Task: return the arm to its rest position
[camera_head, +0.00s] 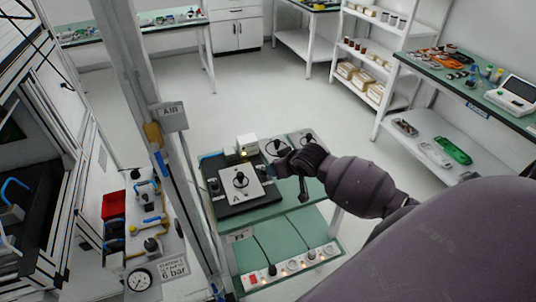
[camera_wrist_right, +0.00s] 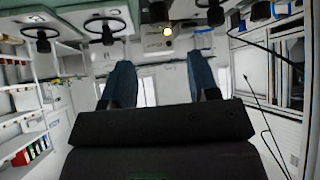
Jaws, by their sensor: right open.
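My right arm comes in from the right in the head view. Its dark gripper (camera_head: 284,163) is over the right part of the small green-topped table (camera_head: 262,216). In the right wrist view the two blue-grey fingers of the gripper (camera_wrist_right: 161,80) are spread apart with nothing between them. My left gripper is not in either view. A white plate marked A (camera_head: 228,194) with a black part (camera_head: 240,180) on it lies on a black base, left of the gripper and apart from it.
A small light box (camera_head: 247,145) with a lit lamp stands behind the plate. Plates with black ring-shaped parts (camera_head: 277,147) are close behind the gripper. A socket strip (camera_head: 290,267) lies on the lower level. A grey post (camera_head: 185,205) rises at left. Open floor lies beyond.

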